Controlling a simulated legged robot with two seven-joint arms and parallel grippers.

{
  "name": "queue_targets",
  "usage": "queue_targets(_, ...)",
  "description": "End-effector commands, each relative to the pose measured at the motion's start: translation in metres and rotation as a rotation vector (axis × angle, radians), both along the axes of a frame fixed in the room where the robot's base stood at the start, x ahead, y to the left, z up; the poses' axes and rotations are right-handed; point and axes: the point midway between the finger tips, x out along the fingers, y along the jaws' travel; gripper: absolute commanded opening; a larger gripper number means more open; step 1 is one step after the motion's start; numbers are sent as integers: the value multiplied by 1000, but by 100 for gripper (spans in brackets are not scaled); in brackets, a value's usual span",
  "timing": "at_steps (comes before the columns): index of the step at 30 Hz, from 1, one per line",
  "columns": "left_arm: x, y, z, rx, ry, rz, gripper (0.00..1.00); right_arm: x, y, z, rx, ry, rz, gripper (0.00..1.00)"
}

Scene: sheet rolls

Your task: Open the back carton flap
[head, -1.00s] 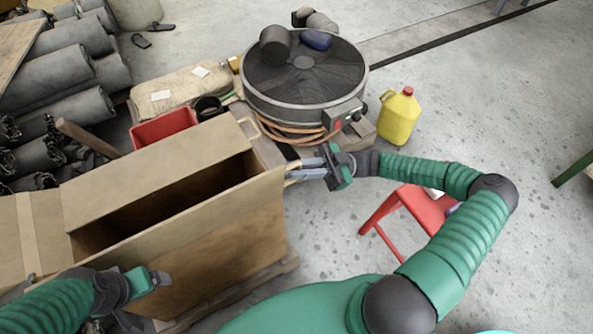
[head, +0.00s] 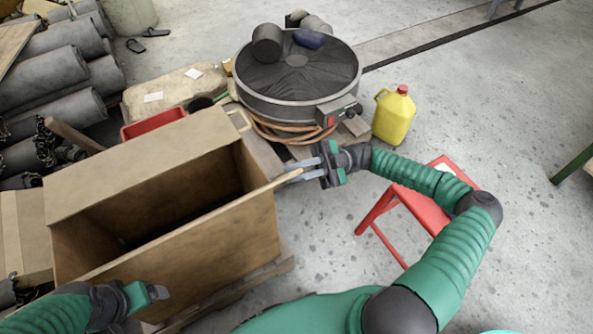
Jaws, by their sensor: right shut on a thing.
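The brown carton (head: 200,245) stands at the left with its top opening showing a dark inside. A long far flap (head: 140,160) slants along the opening's far side.
A round dark-topped drum (head: 296,85) stands behind the carton, with orange hose at its base. A red bin (head: 153,123) is behind the far flap. A yellow jug (head: 394,115) and a red stool (head: 385,212) stand right. Grey rolls (head: 45,80) are stacked left.

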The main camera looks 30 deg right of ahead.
Motion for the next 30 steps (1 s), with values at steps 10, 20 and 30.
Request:
queue_targets(10, 0, 0, 0, 0, 0, 0, 85, 1, 0, -1, -1, 2, -3, 30)
queue_targets(20, 0, 0, 0, 0, 0, 0, 85, 0, -1, 0, -1, 1, -2, 32)
queue_targets(30, 0, 0, 3, 0, 0, 0, 85, 6, -66, -32, 1, 3, -6, 32)
